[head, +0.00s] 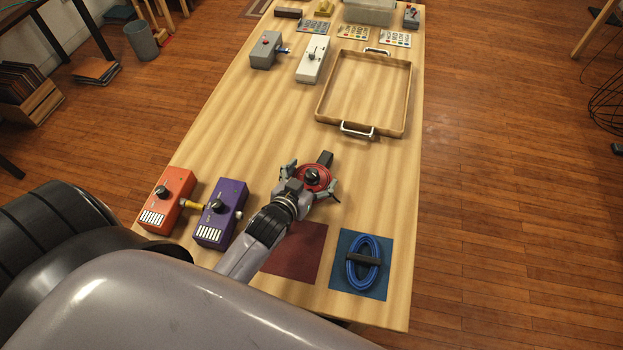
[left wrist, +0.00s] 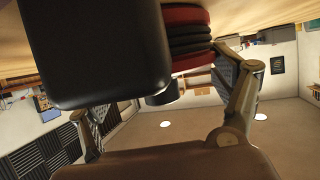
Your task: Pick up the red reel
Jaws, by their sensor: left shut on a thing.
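The red reel (head: 320,174) has a black centre and stands out over the light wood table in the head view. My left gripper (head: 311,184) is shut on it, with a finger on either side. In the left wrist view the red and black layered edge of the reel (left wrist: 187,28) shows near the right finger of the gripper (left wrist: 160,88). A large black block (left wrist: 95,50) hides much of that view. I cannot tell whether the reel touches the table. My right gripper is not in view.
A maroon mat (head: 300,250) and a blue mat (head: 345,288) with a coiled blue cable (head: 372,254) lie in front. Orange (head: 168,198) and purple (head: 221,214) boxes stand at left. An empty wooden tray (head: 408,90) lies beyond the gripper. The table's middle is clear.

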